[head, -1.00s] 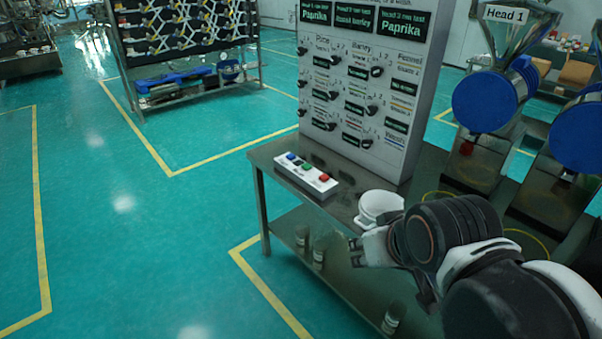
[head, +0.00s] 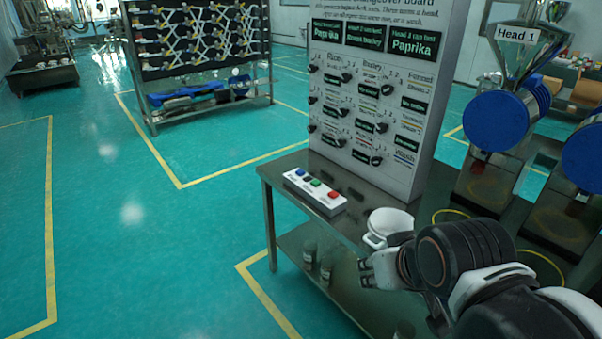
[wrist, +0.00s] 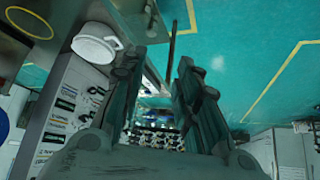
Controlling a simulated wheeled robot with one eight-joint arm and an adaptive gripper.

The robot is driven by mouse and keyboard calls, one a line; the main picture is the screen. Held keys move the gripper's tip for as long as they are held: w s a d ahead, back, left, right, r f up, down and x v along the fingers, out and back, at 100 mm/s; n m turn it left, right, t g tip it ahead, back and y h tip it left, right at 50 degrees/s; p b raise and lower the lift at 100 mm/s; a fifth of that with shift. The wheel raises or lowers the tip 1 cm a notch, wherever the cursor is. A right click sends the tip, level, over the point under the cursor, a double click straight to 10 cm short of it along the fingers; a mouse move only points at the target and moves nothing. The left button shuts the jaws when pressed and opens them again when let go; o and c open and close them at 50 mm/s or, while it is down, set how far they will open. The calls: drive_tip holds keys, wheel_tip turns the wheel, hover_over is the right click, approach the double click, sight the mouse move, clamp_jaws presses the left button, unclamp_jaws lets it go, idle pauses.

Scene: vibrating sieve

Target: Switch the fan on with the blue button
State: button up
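The blue button (head: 300,173) is the leftmost of three on a white button box (head: 330,205), with a green button (head: 316,183) and a red button (head: 334,195) beside it. The box lies near the left end of the steel table. My gripper (head: 368,272) is at the table's front edge, to the right of and nearer than the box, apart from it. In the wrist view my gripper (wrist: 165,60) shows two fingers spread with nothing between them. I cannot make out the button box in the wrist view. No fan can be identified.
A white cup (head: 388,226) stands on the table (head: 352,220) close to my gripper; it also shows in the wrist view (wrist: 96,43). A tall board with knobs (head: 372,110) stands behind the box. Jars (head: 310,255) sit on the lower shelf. Floor at left is clear.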

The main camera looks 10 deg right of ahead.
clamp_jaws()
idle(1.2)
